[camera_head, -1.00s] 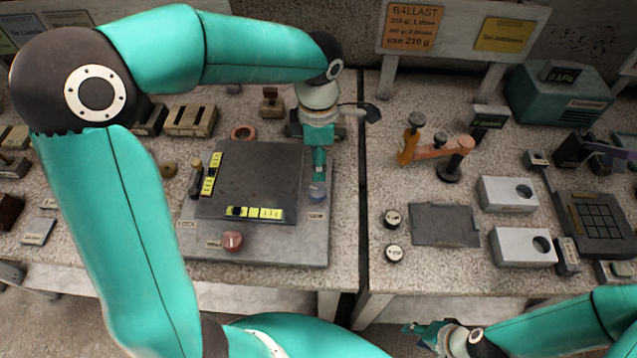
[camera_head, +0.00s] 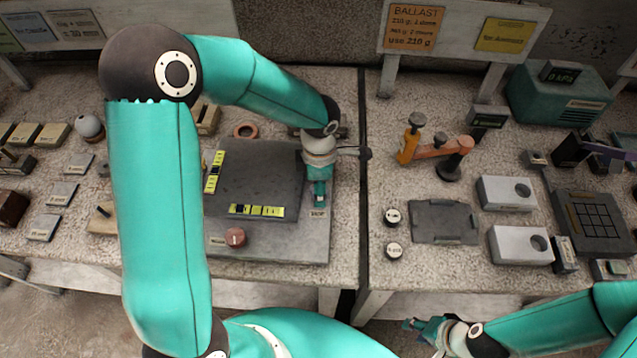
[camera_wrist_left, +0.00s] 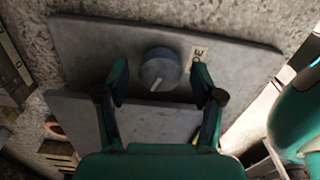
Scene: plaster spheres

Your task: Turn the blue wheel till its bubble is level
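The blue wheel (camera_wrist_left: 160,70), a grey-blue round knob with a pale pointer line, sits on the grey board between the two fingers of my left gripper (camera_wrist_left: 161,88) in the left wrist view. The fingers are apart, with a gap on each side of it. In the head view my left gripper (camera_head: 318,192) hides the wheel at the board's right edge. A yellow vial (camera_head: 257,210) lies along the plate's front with a dark mark left of its middle. Another yellow vial (camera_head: 214,172) lies along its left side. My right gripper (camera_head: 428,329) is low at the front, its fingers unclear.
A red wheel (camera_head: 235,237) stands at the board's front. My left arm covers the board's left end. Right of the table gap are an orange clamp-like device (camera_head: 428,146), a dark flat plate (camera_head: 444,222) and white blocks (camera_head: 507,193).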

